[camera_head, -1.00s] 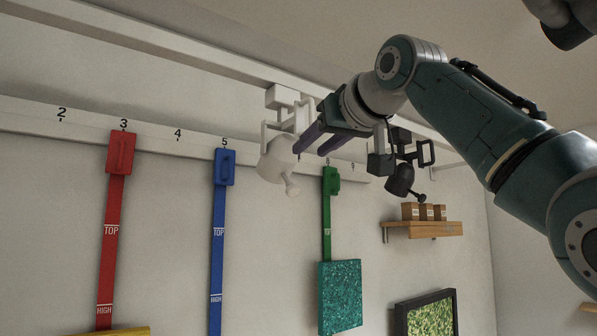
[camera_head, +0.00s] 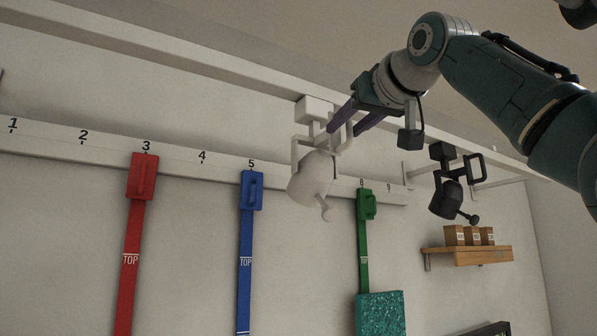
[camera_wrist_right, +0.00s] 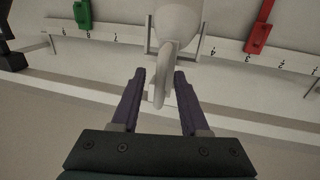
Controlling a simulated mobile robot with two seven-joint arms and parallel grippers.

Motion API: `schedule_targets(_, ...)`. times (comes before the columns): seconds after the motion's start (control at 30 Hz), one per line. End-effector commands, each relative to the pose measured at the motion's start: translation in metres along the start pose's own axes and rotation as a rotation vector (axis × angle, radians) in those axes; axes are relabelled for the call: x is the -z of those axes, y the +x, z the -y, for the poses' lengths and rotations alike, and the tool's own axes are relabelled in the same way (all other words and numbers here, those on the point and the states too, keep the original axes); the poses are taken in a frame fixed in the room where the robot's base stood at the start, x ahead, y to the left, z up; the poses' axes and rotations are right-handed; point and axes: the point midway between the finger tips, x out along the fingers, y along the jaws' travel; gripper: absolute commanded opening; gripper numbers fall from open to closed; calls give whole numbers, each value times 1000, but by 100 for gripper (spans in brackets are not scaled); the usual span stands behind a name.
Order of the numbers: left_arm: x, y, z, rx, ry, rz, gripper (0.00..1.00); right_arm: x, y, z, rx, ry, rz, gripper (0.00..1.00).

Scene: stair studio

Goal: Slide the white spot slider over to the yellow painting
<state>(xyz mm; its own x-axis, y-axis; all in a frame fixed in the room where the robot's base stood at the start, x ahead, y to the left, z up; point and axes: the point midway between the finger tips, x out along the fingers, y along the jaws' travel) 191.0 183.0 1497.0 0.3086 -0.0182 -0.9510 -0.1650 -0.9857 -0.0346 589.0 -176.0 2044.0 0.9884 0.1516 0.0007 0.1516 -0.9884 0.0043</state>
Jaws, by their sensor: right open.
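The white spot slider (camera_head: 313,178) hangs from the white overhead rail, between the blue and green straps; its white lamp also shows in the right wrist view (camera_wrist_right: 178,22). My right gripper (camera_head: 347,122) is open at the spot's bracket and handle, on its right side. In the right wrist view, the white handle (camera_wrist_right: 166,92) stands between the two purple fingers of this gripper (camera_wrist_right: 160,74), with the jaws not closed on it. The yellow painting is out of view now. My left gripper is not in view.
A black spot (camera_head: 447,190) hangs further right on the rail (camera_head: 200,62). Below runs a numbered white bar (camera_head: 95,148) with red (camera_head: 142,176), blue (camera_head: 251,190) and green (camera_head: 367,204) sliders. The rail left of the white spot is clear. A wooden shelf (camera_head: 468,256) holds small boxes.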

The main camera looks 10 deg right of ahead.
Motion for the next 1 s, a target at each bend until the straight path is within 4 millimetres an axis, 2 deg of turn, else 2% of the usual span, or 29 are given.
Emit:
schedule_targets(0.27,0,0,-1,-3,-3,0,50,0,0,0,0,0,1,42)
schedule_targets(0.63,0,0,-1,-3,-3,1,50,0,0,0,0,0,1,1)
schedule_targets(1.0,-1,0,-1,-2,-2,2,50,0,0,0,0,0,1,0)
